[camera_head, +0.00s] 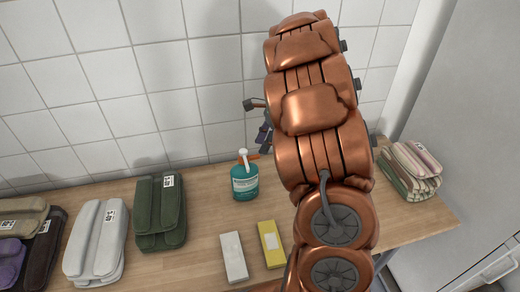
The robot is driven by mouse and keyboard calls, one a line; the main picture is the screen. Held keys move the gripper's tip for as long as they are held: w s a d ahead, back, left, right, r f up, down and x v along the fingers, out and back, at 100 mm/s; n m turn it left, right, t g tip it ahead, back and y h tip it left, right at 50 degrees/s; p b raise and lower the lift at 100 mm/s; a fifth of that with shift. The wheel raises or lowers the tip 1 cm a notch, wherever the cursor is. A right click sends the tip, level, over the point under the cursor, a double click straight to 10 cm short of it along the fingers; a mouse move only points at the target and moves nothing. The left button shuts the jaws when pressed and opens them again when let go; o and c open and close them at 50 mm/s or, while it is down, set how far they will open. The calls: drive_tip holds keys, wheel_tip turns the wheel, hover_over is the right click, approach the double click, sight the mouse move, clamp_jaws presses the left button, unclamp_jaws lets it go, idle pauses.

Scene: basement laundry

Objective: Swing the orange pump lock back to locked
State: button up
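A teal pump bottle (245,184) with a pale label stands upright on the wooden table (208,205), near the wall. Its white pump head (244,158) points up. A small orange lock (254,157) shows at the pump's neck; it is too small to tell its exact angle. My copper arm covers the middle right of the view. Only a dark part of my gripper (265,133) shows beside the arm, above and slightly right of the bottle, seemingly apart from it. Its fingertips are mostly hidden, so I cannot tell whether it is open.
A white box (233,258) and a yellow box (271,244) lie in front of the bottle. Folded green (160,213), white (96,240) and brown (42,250) towels lie to the left. Striped cloths (411,171) lie at the right end. A tiled wall is behind.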

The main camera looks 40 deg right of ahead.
drive_tip(key=v, duration=0.8)
drive_tip(key=shift+d, duration=0.1)
drive_tip(key=s+a+r+n+g+h, duration=0.1)
drive_tip(key=s+a+n, duration=0.4)
drive_tip(key=a, duration=0.4)
drive_tip(key=s+a+n+g, duration=0.1)
drive_tip(key=s+a+n, duration=0.45)
drive_tip(key=a, duration=0.25)
drive_tip(key=s+a+f+n+h, duration=0.1)
drive_tip(key=s+a+f+n, duration=0.1)
drive_tip(key=s+a+n, duration=0.2)
drive_tip(key=s+a+f+n+g+h, duration=0.1)
drive_tip(key=s+a+n, duration=0.3)
drive_tip(key=s+n, duration=0.4)
drive_tip(key=s+h, duration=0.1)
drive_tip(key=s, duration=0.4)
drive_tip(key=shift+f, duration=0.4)
drive_tip(key=shift+d, duration=0.15)
